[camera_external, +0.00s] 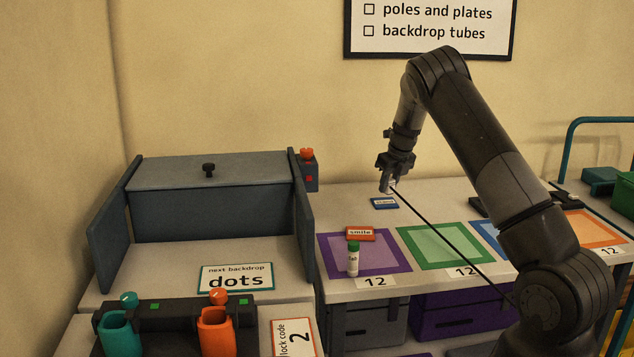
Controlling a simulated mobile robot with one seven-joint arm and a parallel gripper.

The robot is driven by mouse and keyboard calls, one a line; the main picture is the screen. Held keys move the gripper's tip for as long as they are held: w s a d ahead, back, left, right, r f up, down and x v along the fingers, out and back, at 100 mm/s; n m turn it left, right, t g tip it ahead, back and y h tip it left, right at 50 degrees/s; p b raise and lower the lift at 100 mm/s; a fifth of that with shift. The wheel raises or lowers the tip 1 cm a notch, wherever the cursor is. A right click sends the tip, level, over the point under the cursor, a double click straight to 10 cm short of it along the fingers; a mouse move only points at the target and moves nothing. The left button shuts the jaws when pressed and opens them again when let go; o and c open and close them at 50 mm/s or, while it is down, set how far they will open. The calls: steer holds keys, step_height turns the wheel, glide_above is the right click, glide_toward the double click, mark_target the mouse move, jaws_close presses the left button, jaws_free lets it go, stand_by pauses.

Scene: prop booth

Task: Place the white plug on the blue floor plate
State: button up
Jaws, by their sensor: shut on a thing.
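My gripper (387,188) points down over the back of the counter and is shut on a small white thing (394,186), apparently the white plug, mostly hidden by the fingers. A thin black cord (445,239) runs from it down to the right, across my arm's side. A small blue plate with a pale label (384,203) lies on the counter just below and in front of the gripper. I cannot tell whether the plug touches anything. A blue-bordered mat (489,236) also shows farther right, partly behind my arm; which blue thing is the floor plate is unclear.
Purple (393,267), green (424,255) and orange (597,225) mats line the counter front. An orange "smile" block (360,233) and a green-capped tube (353,260) stand on the purple one. A grey hinged box (215,213) is at left.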

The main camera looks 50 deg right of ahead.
steer(key=shift+f, duration=1.95)
steer(key=shift+f, duration=0.15)
steer(key=o, duration=1)
